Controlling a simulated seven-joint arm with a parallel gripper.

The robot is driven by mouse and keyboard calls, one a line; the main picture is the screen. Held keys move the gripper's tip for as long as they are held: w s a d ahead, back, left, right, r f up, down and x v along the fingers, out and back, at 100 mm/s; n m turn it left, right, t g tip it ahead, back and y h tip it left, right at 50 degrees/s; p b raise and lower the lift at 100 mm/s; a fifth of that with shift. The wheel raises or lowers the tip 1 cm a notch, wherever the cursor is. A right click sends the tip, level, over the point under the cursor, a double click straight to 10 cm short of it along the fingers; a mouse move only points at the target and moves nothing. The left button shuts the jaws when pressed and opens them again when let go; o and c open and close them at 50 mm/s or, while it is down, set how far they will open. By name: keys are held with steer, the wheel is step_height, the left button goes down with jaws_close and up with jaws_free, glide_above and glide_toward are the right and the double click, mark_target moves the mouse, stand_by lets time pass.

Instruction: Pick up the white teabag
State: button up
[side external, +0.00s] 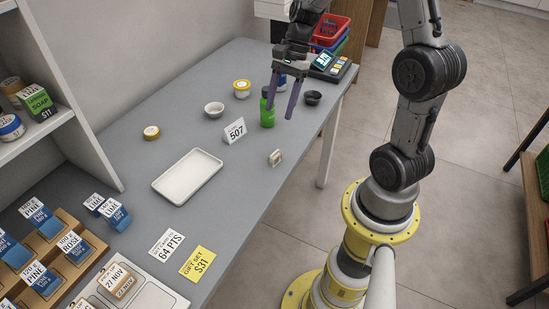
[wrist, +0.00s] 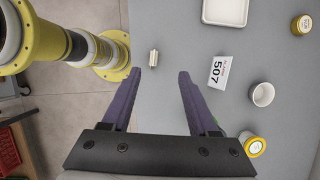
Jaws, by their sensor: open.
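A small white and beige item, which looks like the teabag (side external: 275,158), stands near the counter's right edge in the side view. In the wrist view the teabag (wrist: 153,58) is ahead of the fingers, between their lines and a little nearer the left one. My gripper (side external: 279,110) is open and empty, with its two purple fingers pointing down above the far part of the counter. In the wrist view my gripper (wrist: 153,76) shows both fingers wide apart. The fingers do not touch the teabag.
A 507 card (side external: 234,131) stands left of the teabag. A green bottle (side external: 267,116) is close by my fingers. A white bowl (side external: 214,110), a yellow-lidded jar (side external: 242,89) and a dark bowl (side external: 312,98) are farther back. A white tray (side external: 188,176) lies left. Counter around the teabag is clear.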

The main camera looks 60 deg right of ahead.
steer(key=f, duration=0.1)
glide_above(275, 152)
steer(key=d, duration=0.2)
steer(key=f, duration=0.7)
steer(key=shift+w+a+f, duration=0.1)
steer(key=shift+a+f, duration=0.1)
steer(key=shift+f, duration=0.1)
steer(key=shift+x, duration=2.75)
steer(key=shift+s+d, duration=0.2)
steer(key=shift+s, duration=0.05)
jaws_close()
